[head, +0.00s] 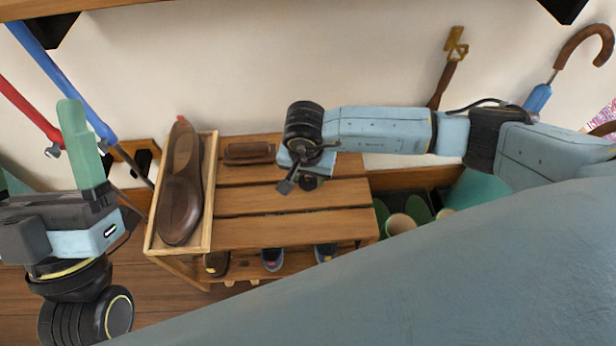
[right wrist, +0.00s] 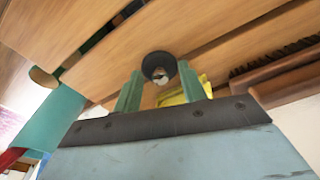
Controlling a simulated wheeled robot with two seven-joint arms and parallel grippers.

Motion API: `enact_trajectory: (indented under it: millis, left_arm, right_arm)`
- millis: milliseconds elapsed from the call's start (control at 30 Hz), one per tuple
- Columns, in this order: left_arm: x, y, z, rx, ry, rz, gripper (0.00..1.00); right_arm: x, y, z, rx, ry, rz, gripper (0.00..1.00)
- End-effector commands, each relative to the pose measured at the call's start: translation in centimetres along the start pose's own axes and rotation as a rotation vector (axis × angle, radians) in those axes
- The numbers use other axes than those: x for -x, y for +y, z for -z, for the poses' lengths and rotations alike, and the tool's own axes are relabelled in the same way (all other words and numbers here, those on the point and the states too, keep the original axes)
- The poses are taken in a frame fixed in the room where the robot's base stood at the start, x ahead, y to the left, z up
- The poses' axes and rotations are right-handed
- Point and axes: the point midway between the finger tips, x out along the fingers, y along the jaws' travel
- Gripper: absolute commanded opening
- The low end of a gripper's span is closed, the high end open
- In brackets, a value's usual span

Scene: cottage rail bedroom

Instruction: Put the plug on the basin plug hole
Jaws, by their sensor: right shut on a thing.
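My right gripper (head: 298,174) is over the slatted wooden bench, pointing down. In the right wrist view its two green fingers (right wrist: 160,84) stand either side of a small black disc with a shiny metal centre, which looks like the plug (right wrist: 148,66). It is held at the fingertips, in front of the slats. In the head view the fingers and plug are hard to make out behind the wrist. My left gripper (head: 88,155) is at the left with its green finger pointing up; its gap is not clear. No basin or plug hole is recognisable in either view.
The wooden bench (head: 262,202) stands against the wall, with a brush (head: 249,153) at its back. A tray (head: 207,222) at its left end holds a brown shoe (head: 182,195). Shoes sit on a lower shelf. Umbrellas (head: 540,95) and boots (head: 400,222) are at the right.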

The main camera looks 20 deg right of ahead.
Motion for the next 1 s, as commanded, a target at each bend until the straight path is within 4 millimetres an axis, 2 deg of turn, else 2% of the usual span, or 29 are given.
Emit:
enact_trajectory:
  millis: [433,467,600,1000]
  left_arm:
    - [0.26,0.02,0.54,0.0,0.052,-0.001,0.81]
    - [0.22,0.02,0.65,0.0,0.058,-0.001,0.81]
    - [0.17,0.02,0.66,-0.001,0.056,-0.001,0.81]
    - [-0.08,0.02,0.48,0.0,0.033,-0.001,0.81]
  right_arm:
    - [-0.6,-0.01,-0.07,0.0,0.0,0.0,0.16]
    - [-0.57,-0.01,-0.07,0.0,0.0,0.0,0.44]
    - [-0.51,0.0,-0.06,0.0,0.0,0.0,0.62]
    - [-0.14,0.0,-0.01,0.0,0.0,0.0,0.63]
